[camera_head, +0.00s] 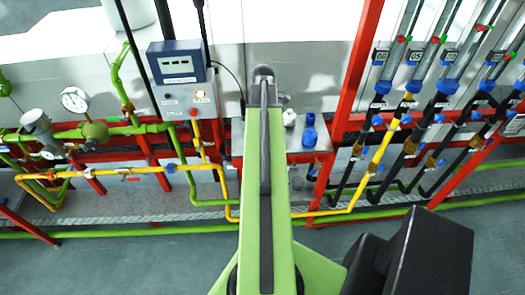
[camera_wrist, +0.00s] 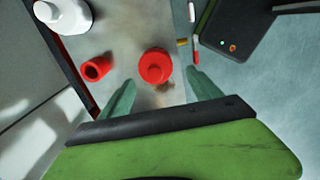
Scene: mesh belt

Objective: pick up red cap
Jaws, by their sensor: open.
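A round red cap (camera_wrist: 155,66) with a raised disc on top lies on a grey metal shelf (camera_wrist: 125,30) in the wrist view. It is ahead of my gripper (camera_wrist: 161,80), roughly between the lines of the two teal fingers. The fingers are apart with nothing held between them. Whether the cap lies within their reach I cannot tell. A red hollow cylinder (camera_wrist: 96,67) lies on its side to the left of the cap. In the head view my green arm hides the gripper, and I cannot make out the cap.
A white bottle (camera_wrist: 65,14) stands at the wrist view's upper left. A red-and-white stick (camera_wrist: 194,48) and a dark box (camera_wrist: 237,30) are to the right. In the head view a blue bottle (camera_head: 309,133) stands on the shelf; red frame posts (camera_head: 357,75) and yellow pipes (camera_head: 345,213) surround it.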

